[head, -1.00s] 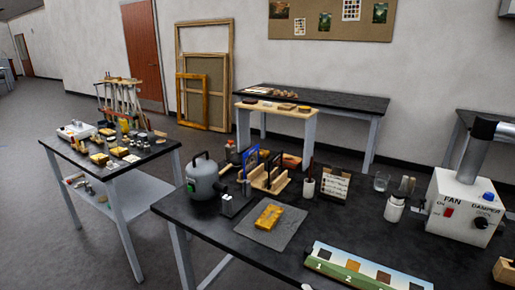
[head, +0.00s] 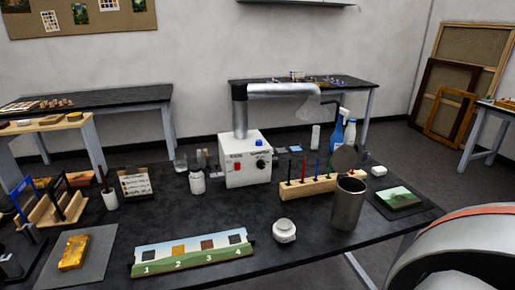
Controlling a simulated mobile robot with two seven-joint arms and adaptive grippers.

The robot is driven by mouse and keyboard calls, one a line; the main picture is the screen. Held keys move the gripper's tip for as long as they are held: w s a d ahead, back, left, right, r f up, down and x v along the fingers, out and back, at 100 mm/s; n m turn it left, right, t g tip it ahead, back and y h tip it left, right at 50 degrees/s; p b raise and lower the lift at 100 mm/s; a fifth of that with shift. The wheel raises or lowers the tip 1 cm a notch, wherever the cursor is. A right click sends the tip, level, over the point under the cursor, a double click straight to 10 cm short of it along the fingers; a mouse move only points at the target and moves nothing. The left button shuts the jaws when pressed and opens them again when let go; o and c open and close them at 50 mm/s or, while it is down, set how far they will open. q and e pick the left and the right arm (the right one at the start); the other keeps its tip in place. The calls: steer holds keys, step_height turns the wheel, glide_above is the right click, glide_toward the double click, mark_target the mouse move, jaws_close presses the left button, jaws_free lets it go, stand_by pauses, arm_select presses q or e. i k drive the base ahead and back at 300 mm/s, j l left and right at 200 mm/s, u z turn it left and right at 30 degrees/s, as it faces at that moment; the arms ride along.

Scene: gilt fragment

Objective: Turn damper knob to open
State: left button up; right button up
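The damper knob (head: 261,163) is a small dark knob on the front of a white box (head: 247,176), under a label that seems to read DAMPER. The box stands towards the back middle of the black table. A red fan switch (head: 237,167) is to the left of the knob, and a blue button or lamp (head: 260,142) is above it. The knob's exact pointing direction is too small to tell. Neither of my grippers shows in the head view.
A silver duct (head: 280,90) runs from the box to a clear hood. A white bottle (head: 197,181) stands left of the box; a wooden rack (head: 308,189) with coloured tools is to its right. A metal cup (head: 347,205), white jar (head: 284,231) and numbered strip (head: 192,255) lie nearer.

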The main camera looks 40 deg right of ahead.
mark_target(261, 164)
steer(key=z, duration=1.05)
steer(key=k, duration=0.2)
